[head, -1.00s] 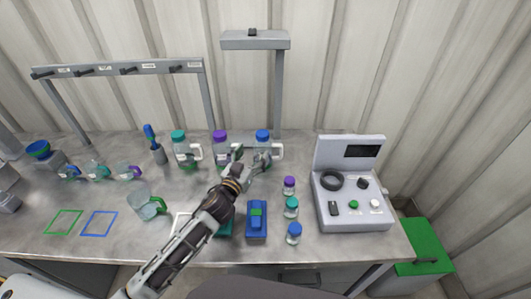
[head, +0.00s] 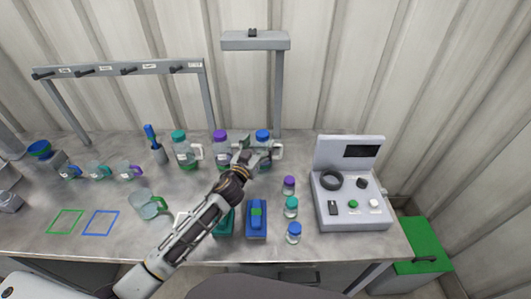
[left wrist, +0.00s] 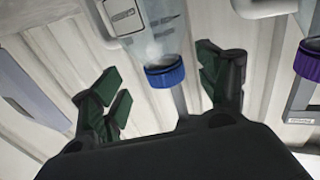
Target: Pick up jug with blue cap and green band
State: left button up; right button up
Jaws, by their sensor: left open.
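The jug with the blue cap (head: 263,135) stands upright at the back of the bench, right of the purple-capped jug (head: 220,138). Its lower body is partly hidden behind my left gripper (head: 256,160), and I cannot make out a green band. In the left wrist view the clear jug (left wrist: 150,35) appears cap down, its blue cap between the spread fingers. There my left gripper (left wrist: 165,88) is open, with dark green finger pads on both sides of the cap and no clear contact. My right gripper is not in view.
A teal-capped jug (head: 183,152) stands farther left. Small capped bottles (head: 291,205) line up in front, left of a grey control box (head: 352,195). A blue block-like item (head: 256,220) lies near the front edge. A lamp post (head: 278,90) rises behind the blue-capped jug.

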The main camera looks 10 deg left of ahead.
aim_at(260, 140)
pick_arm(q)
jog(key=shift+w, duration=0.1)
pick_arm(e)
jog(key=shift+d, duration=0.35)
pick_arm(q)
jog(key=shift+w+r, duration=0.2)
jog(key=shift+w, duration=0.45)
jog(key=shift+w+d+p, duration=0.15)
jog(key=shift+w+p, duration=0.15)
jog(key=shift+w, duration=0.5)
jog(key=shift+w+d+p, duration=0.1)
jog(key=shift+w+p, duration=0.15)
jog(key=shift+w, duration=0.75)
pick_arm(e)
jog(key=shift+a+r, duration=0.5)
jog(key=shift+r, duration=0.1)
pick_arm(q)
jog(key=shift+d, duration=0.1)
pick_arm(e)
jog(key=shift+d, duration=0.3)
pick_arm(q)
jog(key=c, duration=1.5)
jog(key=shift+c, duration=0.3)
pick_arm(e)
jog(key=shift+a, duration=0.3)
pick_arm(q)
jog(key=shift+r, duration=0.2)
